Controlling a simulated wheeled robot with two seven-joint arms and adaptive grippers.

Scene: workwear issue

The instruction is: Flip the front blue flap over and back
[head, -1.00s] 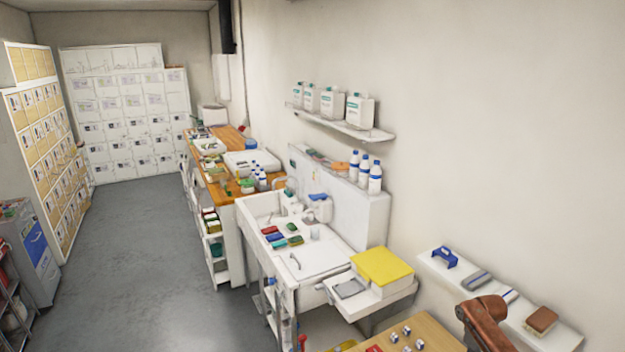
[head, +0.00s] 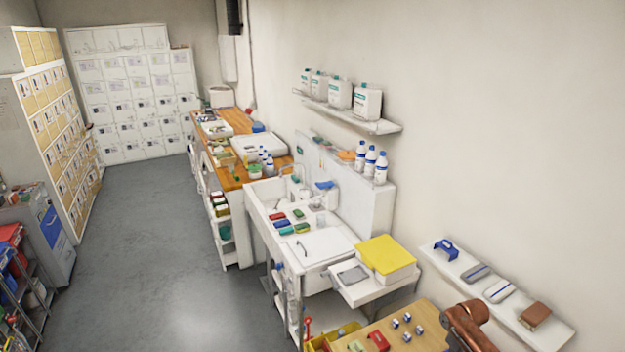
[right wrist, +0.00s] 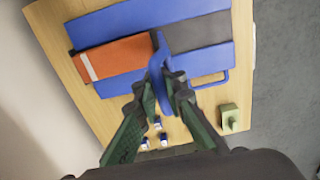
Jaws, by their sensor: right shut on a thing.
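In the right wrist view, a blue board (right wrist: 115,20) lies on a wooden table top. An orange panel (right wrist: 112,58) with a pale stripe lies on its left part and a dark grey panel (right wrist: 203,34) on its right part. A narrow blue flap (right wrist: 160,48) stands up from the board between the two panels, seen nearly edge-on. My right gripper (right wrist: 168,80) is shut on this flap, and its fingers hide the lower part. My left gripper is in neither view.
Small blue-and-white pieces (right wrist: 158,124) and a green block (right wrist: 230,117) lie on the table near my right gripper. In the head view, the wooden table (head: 385,335) shows only at the bottom edge. A wall shelf (head: 470,270) runs beside it. The grey floor (head: 160,260) is open at left.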

